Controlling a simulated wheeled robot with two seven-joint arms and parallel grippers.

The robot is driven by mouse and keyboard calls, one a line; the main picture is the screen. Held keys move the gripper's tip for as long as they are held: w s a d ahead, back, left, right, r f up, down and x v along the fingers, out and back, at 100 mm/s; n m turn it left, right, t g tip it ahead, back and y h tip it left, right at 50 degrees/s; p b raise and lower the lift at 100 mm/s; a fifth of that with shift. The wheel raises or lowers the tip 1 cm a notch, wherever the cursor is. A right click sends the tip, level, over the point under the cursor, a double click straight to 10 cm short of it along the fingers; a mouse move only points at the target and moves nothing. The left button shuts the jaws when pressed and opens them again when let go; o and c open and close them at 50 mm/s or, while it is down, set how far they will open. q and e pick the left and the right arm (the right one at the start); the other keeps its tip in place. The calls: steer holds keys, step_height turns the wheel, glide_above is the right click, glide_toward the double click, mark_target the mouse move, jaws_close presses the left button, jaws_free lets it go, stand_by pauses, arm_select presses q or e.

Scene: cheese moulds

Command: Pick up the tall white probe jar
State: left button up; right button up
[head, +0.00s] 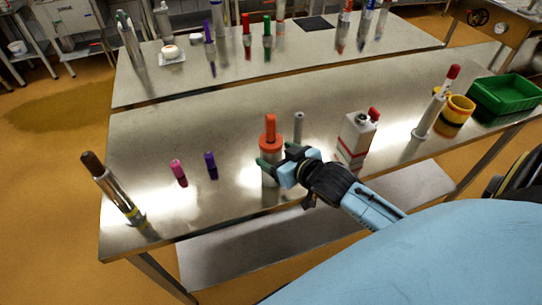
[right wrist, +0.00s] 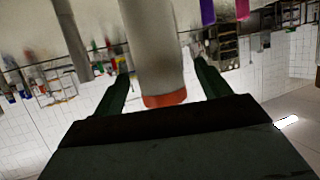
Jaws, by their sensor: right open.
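A white jar with an orange lid and an upright orange handle (head: 270,133) stands on the near steel table. The lower body of the jar is partly hidden by the gripper in the head view. A tall, slim white jar with a red top (head: 431,113) stands further right. My left gripper is out of view.
A slim grey cylinder (head: 299,127) stands close behind the right gripper. A white carton (head: 356,137) is to the right. Pink (head: 178,170) and purple (head: 211,164) markers and a brown-topped metal tube (head: 113,188) stand left. A green crate (head: 507,96) is far right.

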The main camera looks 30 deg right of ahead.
steer(key=x, duration=0.3)
steer(key=shift+w+f, duration=0.1)
steer(key=shift+w, duration=0.15)
steer(key=shift+d, duration=0.1)
steer(key=c, duration=1.2)
